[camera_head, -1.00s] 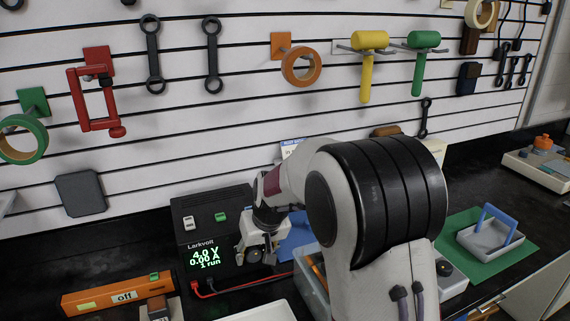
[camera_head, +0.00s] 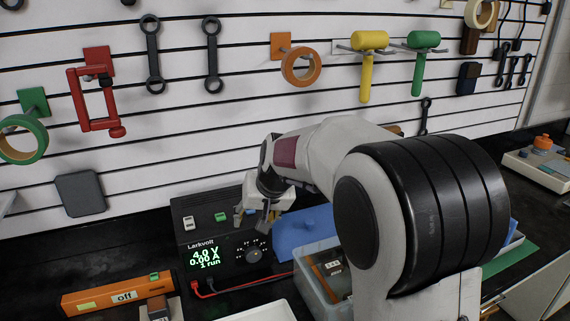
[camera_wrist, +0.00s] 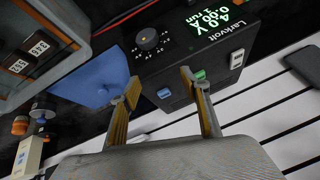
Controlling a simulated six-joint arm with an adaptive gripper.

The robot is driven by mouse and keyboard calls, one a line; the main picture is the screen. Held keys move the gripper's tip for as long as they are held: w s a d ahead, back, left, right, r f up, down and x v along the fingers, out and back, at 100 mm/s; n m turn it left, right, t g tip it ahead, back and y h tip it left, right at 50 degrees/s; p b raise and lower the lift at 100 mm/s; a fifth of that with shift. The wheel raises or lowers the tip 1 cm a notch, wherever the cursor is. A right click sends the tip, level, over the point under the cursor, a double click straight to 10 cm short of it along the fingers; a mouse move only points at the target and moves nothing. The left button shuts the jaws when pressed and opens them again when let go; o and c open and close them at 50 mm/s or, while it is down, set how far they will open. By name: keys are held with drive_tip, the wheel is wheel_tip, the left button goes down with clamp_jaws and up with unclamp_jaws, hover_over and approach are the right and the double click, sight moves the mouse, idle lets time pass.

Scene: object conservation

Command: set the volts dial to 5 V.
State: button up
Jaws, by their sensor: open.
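The black Larkvolt power supply (camera_head: 188,208) stands on the dark bench against the wall. Its green display (camera_head: 204,257) reads 4.0 V, 0.00 A and 1 run. The round black volts dial (camera_head: 253,256), ringed with pale marks, is right of the display. In the wrist view, the dial (camera_wrist: 147,38) shows upside down beside the display (camera_wrist: 212,17). My gripper (camera_head: 254,214) is open and empty, above the dial and near the top of the supply. In the wrist view, its fingers (camera_wrist: 160,82) are spread apart, clear of the dial.
A white switch (camera_head: 189,223) and a green switch (camera_head: 220,216) sit on top of the supply; a blue one (camera_wrist: 165,92) shows in the wrist view. Red and black leads (camera_head: 225,290) run from its front. A grey bin (camera_head: 313,291) and a blue object (camera_head: 303,234) stand to the right.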

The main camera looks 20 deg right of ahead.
drive_tip(key=w+r+m+t, duration=0.1)
drive_tip(key=w+r, duration=0.1)
drive_tip(key=w+r+m+t, duration=0.1)
drive_tip(key=w+r+m, duration=0.1)
drive_tip(key=w+d+r+m, duration=0.1)
drive_tip(key=w+r, duration=0.1)
drive_tip(key=w, duration=0.1)
drive_tip(key=shift+w+d+m+t, duration=0.1)
drive_tip(key=shift+m+t, duration=0.3)
drive_tip(key=shift+w, duration=0.15)
drive_tip(key=shift+f, duration=0.7)
wheel_tip(320, 180, up, 6)
drive_tip(key=s+d+n+t+h, duration=0.1)
drive_tip(key=s+d+n+h, duration=0.15)
drive_tip(key=d+n, duration=0.45)
drive_tip(key=s+r+n+t, duration=0.2)
drive_tip(key=s+n, duration=0.4)
drive_tip(key=n, duration=0.5)
drive_tip(key=shift+a+r+h, duration=0.45)
drive_tip(key=shift+r, duration=0.25)
